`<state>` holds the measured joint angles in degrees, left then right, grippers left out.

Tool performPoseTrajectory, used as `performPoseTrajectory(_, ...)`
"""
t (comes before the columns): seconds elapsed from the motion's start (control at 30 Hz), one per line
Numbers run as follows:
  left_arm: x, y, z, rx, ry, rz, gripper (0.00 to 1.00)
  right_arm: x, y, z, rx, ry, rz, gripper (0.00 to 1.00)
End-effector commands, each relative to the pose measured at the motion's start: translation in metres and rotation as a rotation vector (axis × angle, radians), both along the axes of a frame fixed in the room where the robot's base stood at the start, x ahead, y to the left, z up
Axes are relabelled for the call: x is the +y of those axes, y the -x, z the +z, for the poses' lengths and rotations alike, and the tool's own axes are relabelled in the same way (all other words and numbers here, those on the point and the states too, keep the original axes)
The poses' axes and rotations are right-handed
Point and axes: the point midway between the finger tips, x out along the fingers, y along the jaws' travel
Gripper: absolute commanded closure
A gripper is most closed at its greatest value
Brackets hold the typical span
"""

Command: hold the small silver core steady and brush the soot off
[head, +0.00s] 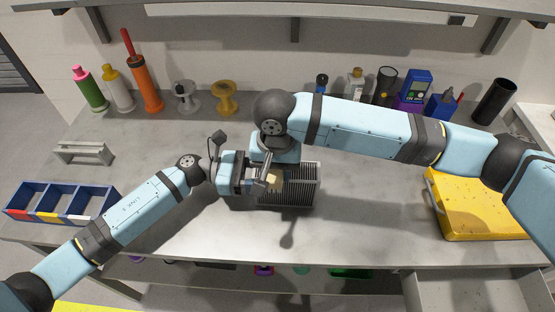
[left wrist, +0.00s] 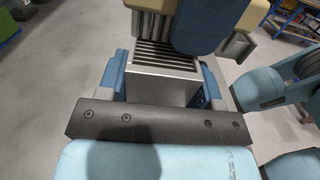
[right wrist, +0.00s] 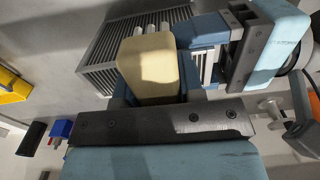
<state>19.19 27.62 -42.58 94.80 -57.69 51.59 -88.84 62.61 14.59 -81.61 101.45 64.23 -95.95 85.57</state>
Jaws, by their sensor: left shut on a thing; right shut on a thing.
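The silver core (head: 300,187) is a finned metal block above the middle of the bench. My left gripper (head: 258,183) is shut on it from the left; in the left wrist view the core (left wrist: 160,88) sits between the blue fingers. My right gripper (head: 272,168) is shut on a brush with a tan block (right wrist: 150,68) and pale bristles, seen in the right wrist view. In the left wrist view the bristles (left wrist: 154,24) are at the far end of the fins; I cannot tell if they touch. The fin gaps look dark; soot cannot be told from shadow.
A divided blue bin (head: 62,204) and a grey stand (head: 83,152) are at the left. A yellow case (head: 482,207) lies at the right. Bottles and tools, including an orange one (head: 145,85), line the back. The bench front is clear.

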Motion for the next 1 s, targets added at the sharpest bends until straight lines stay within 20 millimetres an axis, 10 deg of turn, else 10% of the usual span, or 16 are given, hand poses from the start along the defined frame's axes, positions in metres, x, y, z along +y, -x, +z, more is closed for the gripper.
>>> performPoseTrajectory(1.0, 0.0, 0.0, -0.001, 0.0, -0.001, 0.001, 0.75, 0.0, 0.003, 0.081, -0.001, -0.001, 0.001, 0.94)
